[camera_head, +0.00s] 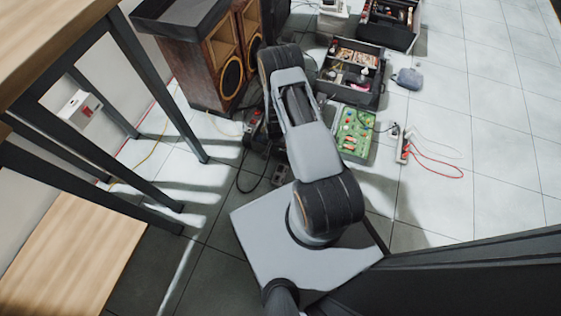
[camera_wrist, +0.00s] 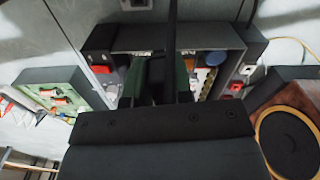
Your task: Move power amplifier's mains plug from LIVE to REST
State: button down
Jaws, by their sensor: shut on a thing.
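My gripper (camera_wrist: 157,82) is shut on a dark thing at the end of a black cable (camera_wrist: 172,25). It fits the mains plug, but the fingers hide most of it. The open black box (camera_wrist: 125,42) behind the fingers, with parts inside, may be the power amplifier. A grey socket (camera_wrist: 135,4) is at the top edge of the wrist view. It seems to be the small grey socket (camera_head: 280,175) on the floor in the head view. A small pale socket (camera_wrist: 247,70) and a red part (camera_wrist: 237,86) sit right of the box. I cannot read LIVE or REST. The arm hides my gripper in the head view.
A wooden speaker (camera_head: 198,62) stands left of the arm. A green board (camera_head: 354,132), a power strip (camera_head: 403,150) with red and white leads, and a toolbox (camera_head: 345,92) lie right and behind. Table legs (camera_head: 160,90) stand at left.

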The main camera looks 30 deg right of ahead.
jog(key=s+f+m, duration=0.2)
jog(key=s+f, duration=0.2)
jog(key=f, duration=0.4)
jog(key=b, duration=0.6)
send_over(281, 169)
jog(key=shift+w+f, duration=0.1)
jog(key=shift+f, duration=2.05)
jog(key=shift+f+b, duration=0.85)
jog(key=shift+f, duration=0.1)
dwell(0.3)
jog(key=c, duration=0.9)
grip_release()
jog(key=shift+c, duration=0.2)
notch_tip(281, 169, up, 19)
jog(key=p, duration=1.3)
jog(key=shift+f, duration=0.1)
